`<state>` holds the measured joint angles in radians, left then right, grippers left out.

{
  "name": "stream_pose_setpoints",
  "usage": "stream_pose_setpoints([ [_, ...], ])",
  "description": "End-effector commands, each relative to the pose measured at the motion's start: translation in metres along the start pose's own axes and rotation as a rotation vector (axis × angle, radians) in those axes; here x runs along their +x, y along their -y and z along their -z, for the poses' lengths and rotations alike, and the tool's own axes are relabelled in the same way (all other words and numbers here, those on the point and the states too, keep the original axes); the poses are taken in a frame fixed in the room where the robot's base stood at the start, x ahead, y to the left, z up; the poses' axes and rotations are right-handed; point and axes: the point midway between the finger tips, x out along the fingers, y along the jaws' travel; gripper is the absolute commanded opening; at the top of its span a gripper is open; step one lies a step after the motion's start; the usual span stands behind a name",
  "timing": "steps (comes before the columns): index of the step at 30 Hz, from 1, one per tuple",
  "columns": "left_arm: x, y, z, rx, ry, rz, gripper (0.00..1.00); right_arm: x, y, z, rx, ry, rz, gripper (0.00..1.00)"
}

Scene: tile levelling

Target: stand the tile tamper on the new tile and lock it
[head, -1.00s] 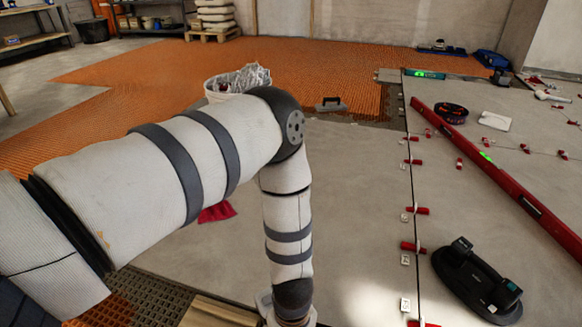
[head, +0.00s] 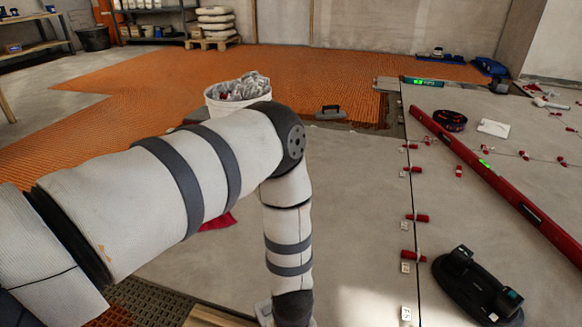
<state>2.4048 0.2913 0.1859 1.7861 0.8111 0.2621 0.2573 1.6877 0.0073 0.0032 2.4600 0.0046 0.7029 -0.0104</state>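The tile tamper (head: 478,288), a black oval plate with a raised handle and end housings, lies on the grey tiles at the lower right. I cannot tell its lock state. A large grey tile (head: 355,210) fills the middle, left of a dark joint with red wedges and white clips; it appears to be the new tile. My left arm comes in from the left, bends at the elbow and runs down over this tile. Its gripper is below the bottom edge, out of view. My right arm and gripper are not in view. No gripper shows near the tamper.
A long red level (head: 500,180) lies diagonally across the right tiles. A black ring-shaped item (head: 450,119) and a white pad (head: 493,128) lie beyond it. A white bucket (head: 225,106) stands behind my elbow. A trowel (head: 330,113) lies at the tile's far edge.

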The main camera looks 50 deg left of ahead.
Motion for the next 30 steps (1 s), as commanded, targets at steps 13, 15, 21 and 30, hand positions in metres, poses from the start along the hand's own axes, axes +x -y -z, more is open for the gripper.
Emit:
stream_pose_setpoints([
  [13, 0.0044, -0.0007, 0.0, 0.0, 0.0, -0.001, 0.0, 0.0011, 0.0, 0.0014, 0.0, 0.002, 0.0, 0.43],
  [15, 0.0051, -0.0007, 0.0, 0.0, 0.0, -0.001, 0.0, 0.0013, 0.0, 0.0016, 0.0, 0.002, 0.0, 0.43],
  [21, 0.0072, -0.0008, 0.0001, 0.0, 0.0, -0.001, 0.0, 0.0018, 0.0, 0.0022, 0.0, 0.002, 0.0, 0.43],
  [30, 0.0072, -0.0007, 0.0, 0.0, 0.0, -0.001, 0.21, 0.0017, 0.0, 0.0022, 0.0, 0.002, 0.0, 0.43],
])
